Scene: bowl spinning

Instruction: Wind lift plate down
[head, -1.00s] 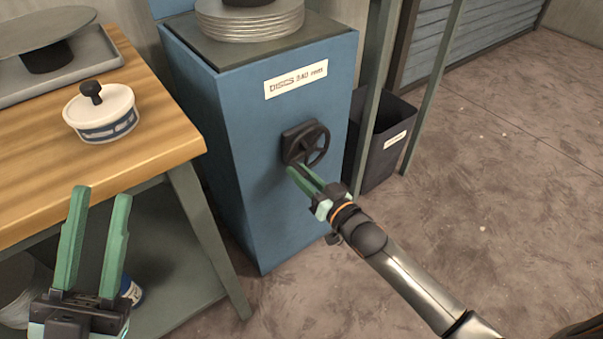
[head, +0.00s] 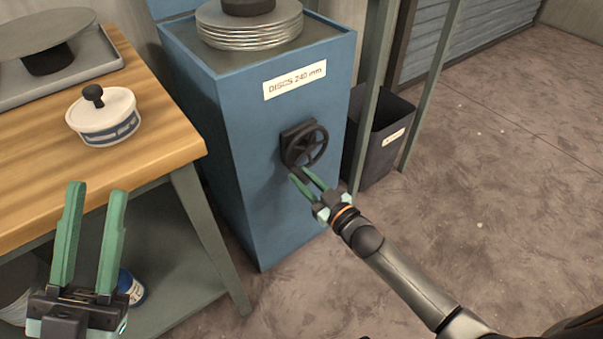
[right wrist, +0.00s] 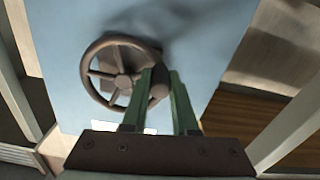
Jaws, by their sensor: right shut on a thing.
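The dark lift plate (head: 318,33) lies in the top of a blue cabinet (head: 245,170) and carries a stack of silver discs (head: 250,28). A dark handwheel (head: 310,146) sits on the cabinet's front, below the disc label. My right gripper (head: 299,180) is shut on the wheel's handle knob at its lower left in the head view. In the right wrist view the fingers close on the knob (right wrist: 158,90) at the wheel's right rim. My left gripper (head: 95,190) is open and empty, in front of the wooden table.
The wooden table (head: 160,145) at left holds a white lidded jar (head: 104,118) and a grey tray (head: 95,67) with a round plate. A dark bin (head: 378,150) and green posts stand right of the cabinet. The floor at right is clear.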

